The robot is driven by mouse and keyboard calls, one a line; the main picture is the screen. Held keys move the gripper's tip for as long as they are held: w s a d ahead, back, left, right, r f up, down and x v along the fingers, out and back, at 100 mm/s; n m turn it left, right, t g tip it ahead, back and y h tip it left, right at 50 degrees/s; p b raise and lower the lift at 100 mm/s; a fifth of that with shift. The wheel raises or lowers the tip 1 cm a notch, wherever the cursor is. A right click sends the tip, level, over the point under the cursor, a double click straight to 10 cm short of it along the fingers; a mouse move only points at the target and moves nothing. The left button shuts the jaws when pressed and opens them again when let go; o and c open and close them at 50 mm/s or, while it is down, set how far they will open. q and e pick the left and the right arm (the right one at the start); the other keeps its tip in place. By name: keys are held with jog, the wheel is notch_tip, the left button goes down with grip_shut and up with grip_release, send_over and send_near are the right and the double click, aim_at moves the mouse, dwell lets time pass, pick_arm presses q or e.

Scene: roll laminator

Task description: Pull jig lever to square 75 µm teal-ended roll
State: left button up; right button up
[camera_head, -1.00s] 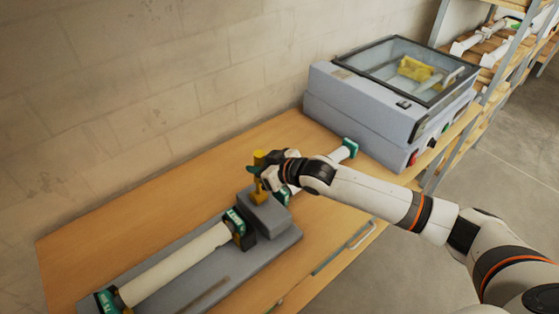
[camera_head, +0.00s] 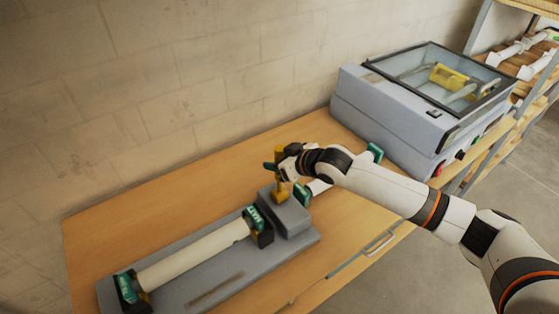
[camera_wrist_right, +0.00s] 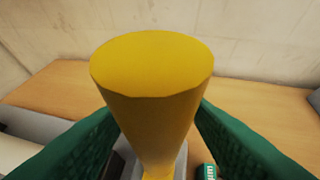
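A cream roll (camera_head: 195,255) with teal ends lies in the grey jig (camera_head: 300,240), at lower left in the head view. One teal end (camera_head: 252,217) sits against a dark stop beside the grey jig block (camera_head: 290,213). A yellow lever (camera_head: 281,190) stands about upright on that block. My right gripper (camera_head: 279,165) is at the lever's top. In the wrist view the lever's yellow knob (camera_wrist_right: 152,65) is between the green fingers, which appear to touch both its sides. The print on the roll ends is too small to read. My left gripper is out of view.
A second teal-ended roll (camera_head: 374,152) lies on the wooden table (camera_head: 165,213), partly hidden behind my right arm. A grey laminator (camera_head: 390,115) with a glass lid stands at the back right. A shelf (camera_head: 540,75) holds more rolls. A wall borders the table's back.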

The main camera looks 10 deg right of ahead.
jog(key=shift+s+d+r, duration=0.15)
jog(key=shift+s+d, duration=0.05)
jog(key=shift+s, duration=0.15)
jog(key=b+v, duration=0.3)
jog(key=v, duration=0.8)
